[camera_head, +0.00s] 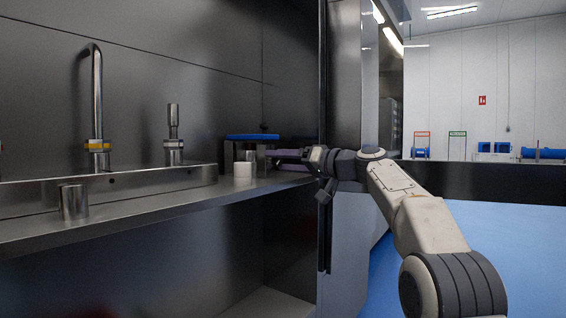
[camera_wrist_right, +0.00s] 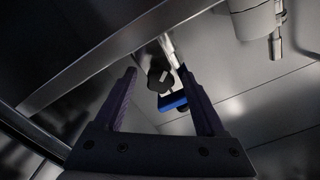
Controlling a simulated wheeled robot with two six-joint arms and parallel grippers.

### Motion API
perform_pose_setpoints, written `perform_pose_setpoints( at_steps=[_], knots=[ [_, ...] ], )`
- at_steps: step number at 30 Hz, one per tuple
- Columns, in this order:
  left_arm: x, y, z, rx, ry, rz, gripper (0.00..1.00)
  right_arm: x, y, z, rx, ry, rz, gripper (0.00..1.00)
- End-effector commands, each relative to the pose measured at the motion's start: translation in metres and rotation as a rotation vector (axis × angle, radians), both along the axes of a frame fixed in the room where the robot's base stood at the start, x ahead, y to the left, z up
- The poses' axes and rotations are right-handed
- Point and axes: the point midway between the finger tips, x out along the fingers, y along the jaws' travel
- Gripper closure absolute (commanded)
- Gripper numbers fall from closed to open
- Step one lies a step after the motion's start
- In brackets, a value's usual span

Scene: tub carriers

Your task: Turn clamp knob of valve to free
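The valve (camera_head: 252,138) stands at the right end of the steel counter, with a long blue top on a metal body. In the right wrist view its blue part (camera_wrist_right: 173,101) shows in front of the fingers. A dark round knob with a pale mark, which looks like the clamp knob (camera_wrist_right: 159,79), appears between my right fingertips. My right gripper (camera_head: 280,155) reaches in from the right beside the valve. In the wrist view its two purple fingers (camera_wrist_right: 157,71) are spread apart, with no visible contact on the knob. The left gripper is not in view.
A white cylinder (camera_head: 243,170) stands close in front of the valve. A short metal cylinder (camera_head: 74,202) sits at the counter's front. A tall spout (camera_head: 97,110) and an upright fitting (camera_head: 172,140) stand behind. A wall edge (camera_head: 325,90) rises close by my right wrist.

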Motion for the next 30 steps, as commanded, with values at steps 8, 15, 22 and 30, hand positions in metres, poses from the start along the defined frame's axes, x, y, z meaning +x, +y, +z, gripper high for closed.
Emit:
perform_pose_setpoints(
  at_steps=[8,15,22,30],
  knots=[
    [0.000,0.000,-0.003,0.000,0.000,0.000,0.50,-0.003,-0.006,0.000,0.001,-0.001,-0.003,0.27],
    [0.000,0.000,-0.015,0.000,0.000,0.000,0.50,-0.029,-0.041,0.000,0.002,0.000,-0.006,0.27],
    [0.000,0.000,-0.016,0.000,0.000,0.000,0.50,-0.052,-0.074,0.001,0.002,0.001,-0.004,0.27],
    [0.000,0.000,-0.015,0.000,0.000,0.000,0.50,-0.062,-0.086,0.000,0.002,0.000,-0.001,0.27]
  ],
)
